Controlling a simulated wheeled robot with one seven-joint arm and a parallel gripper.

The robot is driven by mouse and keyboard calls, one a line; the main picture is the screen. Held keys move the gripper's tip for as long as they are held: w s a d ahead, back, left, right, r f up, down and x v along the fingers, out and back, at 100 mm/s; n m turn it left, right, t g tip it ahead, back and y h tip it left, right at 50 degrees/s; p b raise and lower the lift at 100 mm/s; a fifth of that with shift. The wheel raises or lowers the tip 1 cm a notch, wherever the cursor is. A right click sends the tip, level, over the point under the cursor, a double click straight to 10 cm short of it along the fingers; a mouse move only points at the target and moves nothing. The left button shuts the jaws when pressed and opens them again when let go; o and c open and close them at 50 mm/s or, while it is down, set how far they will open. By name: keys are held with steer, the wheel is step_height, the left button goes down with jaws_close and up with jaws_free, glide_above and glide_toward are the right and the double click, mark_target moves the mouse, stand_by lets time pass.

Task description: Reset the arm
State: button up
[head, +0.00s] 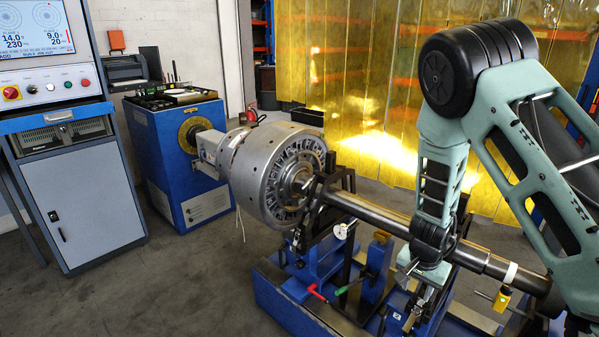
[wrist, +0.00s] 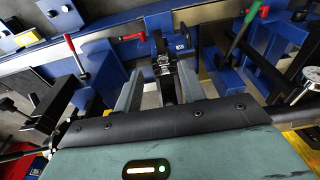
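My arm is teal and black and reaches in from the right in the head view, bent at a black elbow, with its wrist pointing down. My gripper (head: 413,284) hangs low beside the steel shaft, over the blue balancing stand (head: 285,300). In the wrist view my gripper (wrist: 160,78) shows two grey fingers spread apart with a gap between them. I see nothing held in it. A blue and black clamp part (wrist: 165,50) shows beyond the gap, below the fingers.
The rotor (head: 272,170) and its shaft (head: 372,210) lie across the stand, close to my wrist. Red (head: 317,292) and green (head: 345,288) handles and a dial gauge (head: 343,230) stick out nearby. A grey control cabinet (head: 85,200) stands left; the floor at front left is clear.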

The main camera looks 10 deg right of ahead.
steer(key=s+a+r+n+y, duration=0.2)
steer(key=s+a+r+n, duration=0.2)
steer(key=a+r, duration=0.45)
steer(key=s+a+r+n+y, duration=0.2)
steer(key=s+a+r+n, duration=0.25)
steer(key=a, duration=0.65)
steer(key=s+a+r+n+h, duration=0.1)
steer(key=s+r+n, duration=0.3)
steer(key=s, duration=0.4)
steer(key=s+a+r+n+g+h, duration=0.1)
steer(key=s+a+r+n, duration=0.1)
steer(key=s+r+n, duration=0.3)
steer(key=s+r, duration=0.1)
steer(key=s, duration=0.3)
steer(key=shift+a, duration=0.3)
steer(key=shift+w+r, duration=0.1)
